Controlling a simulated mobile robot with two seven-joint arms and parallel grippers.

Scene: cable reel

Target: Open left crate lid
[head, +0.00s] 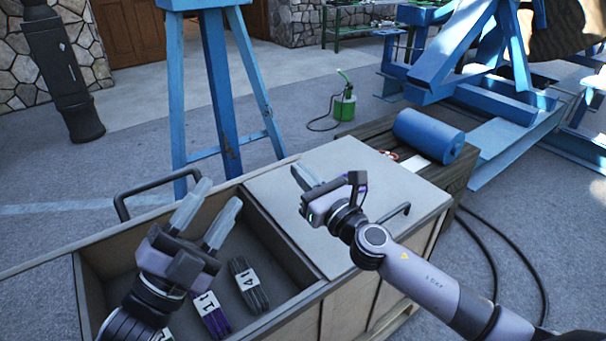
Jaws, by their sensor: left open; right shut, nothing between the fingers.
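The wooden crate (345,310) stands in front of me. Its left compartment is open at the top, and its inner wall (95,265) and contents show. A dark bar handle (122,195) stands at the back edge of this opening; I cannot make out how the left lid panel lies. The right lid (350,160) lies flat and closed, with a dark handle (392,214) near its front. My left gripper (217,200) is open and empty over the left opening, fingers pointing to the back. My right gripper (303,176) is shut and empty above the right lid.
Bundles with number labels, one purple (212,318) and one black (247,288), lie in the open compartment. A blue stand (216,95) rises behind the crate. A blue roller (428,136) sits behind right. Dark cables (515,255) run along the floor at right.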

